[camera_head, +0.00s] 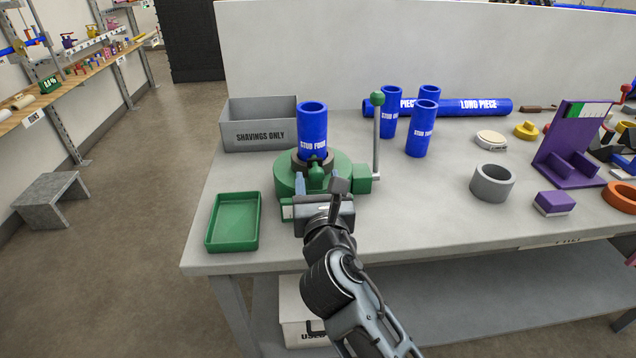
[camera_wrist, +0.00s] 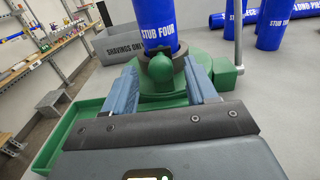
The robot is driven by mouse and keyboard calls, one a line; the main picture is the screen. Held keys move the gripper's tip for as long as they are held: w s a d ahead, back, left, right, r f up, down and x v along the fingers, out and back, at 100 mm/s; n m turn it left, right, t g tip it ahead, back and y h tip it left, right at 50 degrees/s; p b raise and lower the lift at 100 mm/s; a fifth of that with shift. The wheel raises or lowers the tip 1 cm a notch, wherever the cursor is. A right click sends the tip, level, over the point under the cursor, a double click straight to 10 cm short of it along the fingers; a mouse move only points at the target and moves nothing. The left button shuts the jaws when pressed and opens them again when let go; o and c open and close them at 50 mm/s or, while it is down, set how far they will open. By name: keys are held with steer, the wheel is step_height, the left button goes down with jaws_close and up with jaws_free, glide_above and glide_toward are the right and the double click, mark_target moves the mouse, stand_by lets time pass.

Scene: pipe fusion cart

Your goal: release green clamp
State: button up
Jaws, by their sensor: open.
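The green clamp (camera_head: 290,180) stands on the bench with a tall lever at its right side, topped by a green knob (camera_head: 377,99). The blue pipe labelled Stub Four (camera_head: 312,130) stands upright in the clamp's dark collar (camera_wrist: 162,65). My gripper (camera_head: 314,180) is at the front of the clamp. In the wrist view its two blue-grey fingers (camera_wrist: 160,88) are spread apart, on either side of a rounded green knob (camera_wrist: 160,70) at the front of the collar. I cannot tell whether the fingers touch it. The lever's foot is partly visible at the right.
A green tray (camera_head: 233,222) lies left of the clamp, and a grey Shavings Only bin (camera_head: 260,124) stands behind it. Other blue stubs (camera_head: 421,130) stand to the right. A grey ring (camera_head: 492,183) sits farther right. The bench between clamp and ring is clear.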

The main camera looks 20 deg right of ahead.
steer(key=b+v, duration=0.1)
steer(key=v, duration=0.6)
steer(key=shift+s, duration=0.35)
steer(key=shift+a, duration=0.1)
steer(key=s+f+m+g+y, duration=0.1)
steer(key=s+f+m+y, duration=0.15)
steer(key=s+m, duration=0.35)
steer(key=s+a+f+m+y, duration=0.1)
steer(key=s+f+m, duration=0.25)
steer(key=s, duration=0.35)
steer(key=s+f+m+g+y, duration=0.1)
steer(key=s+f+m+y, duration=0.1)
steer(key=s+f+m, duration=0.4)
steer(key=s+d+r+m, duration=0.2)
steer(key=s+r+m, duration=0.2)
steer(key=s+m, duration=0.4)
steer(key=s+d+r+m, duration=0.2)
steer(key=s+r+m, duration=0.2)
steer(key=s+m, duration=0.5)
steer(key=shift+s+d+r, duration=0.3)
steer(key=shift+s+d, duration=0.1)
steer(key=shift+s, duration=0.75)
